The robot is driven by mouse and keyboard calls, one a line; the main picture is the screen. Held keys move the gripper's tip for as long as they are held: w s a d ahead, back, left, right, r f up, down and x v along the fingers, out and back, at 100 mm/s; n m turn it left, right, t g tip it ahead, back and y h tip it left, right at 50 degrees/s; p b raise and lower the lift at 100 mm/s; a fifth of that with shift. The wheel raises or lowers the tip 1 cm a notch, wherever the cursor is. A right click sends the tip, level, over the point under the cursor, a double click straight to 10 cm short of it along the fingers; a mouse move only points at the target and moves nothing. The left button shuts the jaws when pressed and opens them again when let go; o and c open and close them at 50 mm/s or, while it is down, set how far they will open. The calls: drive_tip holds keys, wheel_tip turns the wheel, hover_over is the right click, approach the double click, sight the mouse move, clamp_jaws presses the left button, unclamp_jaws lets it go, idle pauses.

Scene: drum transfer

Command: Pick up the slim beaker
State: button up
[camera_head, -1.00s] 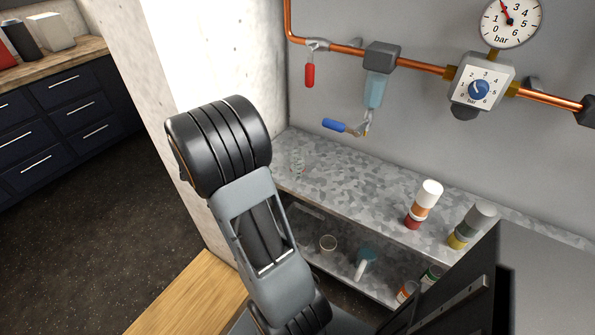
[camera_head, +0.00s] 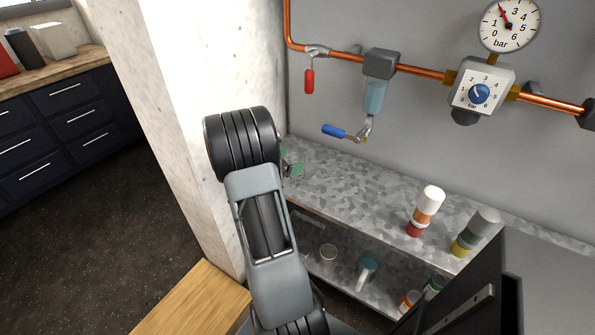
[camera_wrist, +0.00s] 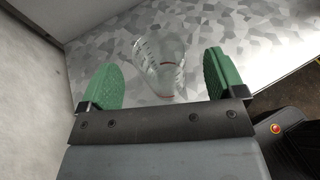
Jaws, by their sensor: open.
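A clear glass vessel with graduation marks, taken as the slim beaker (camera_wrist: 160,59), stands on the speckled grey shelf (camera_wrist: 261,39) in the wrist view. My gripper (camera_wrist: 162,72) is open, with one green finger on each side of the beaker in the picture. Gaps show between the glass and both fingers. Its base and exact depth between the fingers are hard to tell. In the head view the green finger pads show just right of my arm's black joint, above the upper shelf's left end, and the beaker is not clearly visible there.
A white pillar (camera_head: 160,100) stands close left of my arm. Stacked containers (camera_head: 426,210) and a grey-topped one (camera_head: 475,231) stand right on the upper shelf. The lower shelf holds a small cup (camera_head: 328,253) and other items. Pipes with a blue-handled valve (camera_head: 340,131) hang above.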

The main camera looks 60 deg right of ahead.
sight(303, 157)
drive_tip(key=shift+x, duration=1.95)
drive_tip(key=shift+w+r, duration=0.1)
drive_tip(key=c, duration=1.2)
